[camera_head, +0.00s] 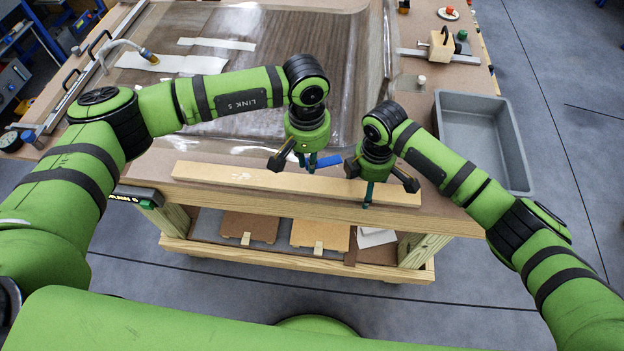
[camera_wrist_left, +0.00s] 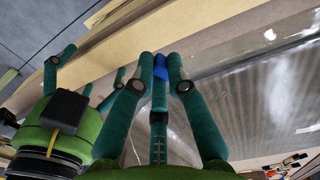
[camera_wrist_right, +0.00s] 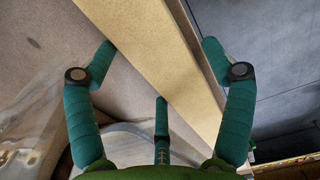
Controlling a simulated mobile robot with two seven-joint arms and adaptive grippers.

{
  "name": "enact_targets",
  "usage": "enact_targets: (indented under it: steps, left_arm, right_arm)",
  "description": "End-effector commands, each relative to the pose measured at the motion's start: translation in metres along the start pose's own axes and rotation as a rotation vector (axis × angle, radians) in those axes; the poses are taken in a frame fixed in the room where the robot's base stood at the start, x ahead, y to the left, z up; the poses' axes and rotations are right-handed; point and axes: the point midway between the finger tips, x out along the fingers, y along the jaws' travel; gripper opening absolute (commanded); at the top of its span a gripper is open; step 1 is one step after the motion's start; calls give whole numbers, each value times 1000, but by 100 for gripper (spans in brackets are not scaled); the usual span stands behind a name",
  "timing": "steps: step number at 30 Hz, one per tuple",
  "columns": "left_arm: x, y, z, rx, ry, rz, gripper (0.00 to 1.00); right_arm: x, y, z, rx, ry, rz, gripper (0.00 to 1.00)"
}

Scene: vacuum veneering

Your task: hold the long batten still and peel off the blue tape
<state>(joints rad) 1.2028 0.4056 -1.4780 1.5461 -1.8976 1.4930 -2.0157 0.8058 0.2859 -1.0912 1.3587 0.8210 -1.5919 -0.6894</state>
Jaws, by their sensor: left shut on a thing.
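The long batten (camera_head: 230,177) is a pale wooden strip lying along the table's near edge. The blue tape (camera_head: 327,161) shows just behind the batten, beside my left gripper (camera_head: 308,163). In the left wrist view the blue tape (camera_wrist_left: 160,68) is between the fingertips, and the left gripper is shut on it. Whether the tape touches the batten is hard to tell. My right gripper (camera_head: 367,192) is over the right part of the batten. In the right wrist view its fingers (camera_wrist_right: 158,58) are spread, with the batten (camera_wrist_right: 165,55) running between them; it looks open.
A clear-bagged dark veneer panel (camera_head: 290,45) covers the table behind the batten. A grey bin (camera_head: 512,150) is at the right. A clamp (camera_head: 440,45) stands at the back right. White strips (camera_head: 200,65) lie on the panel. Boards (camera_head: 320,234) lie on the lower shelf.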

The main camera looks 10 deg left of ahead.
Motion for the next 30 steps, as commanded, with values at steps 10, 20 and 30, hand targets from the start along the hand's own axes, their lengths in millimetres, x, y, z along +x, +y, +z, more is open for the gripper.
enact_targets:
  steps: [10,20,30]
  left_arm:
    - [0,0,0,0,0,0,0]
    - [0,0,0,0,0,0,0]
    - [0,0,0,0,0,0,0]
  right_arm:
    - [-2,2,0,2,2,5,94]
    - [-48,3,-1,1,4,9,94]
    - [-110,2,0,1,2,5,94]
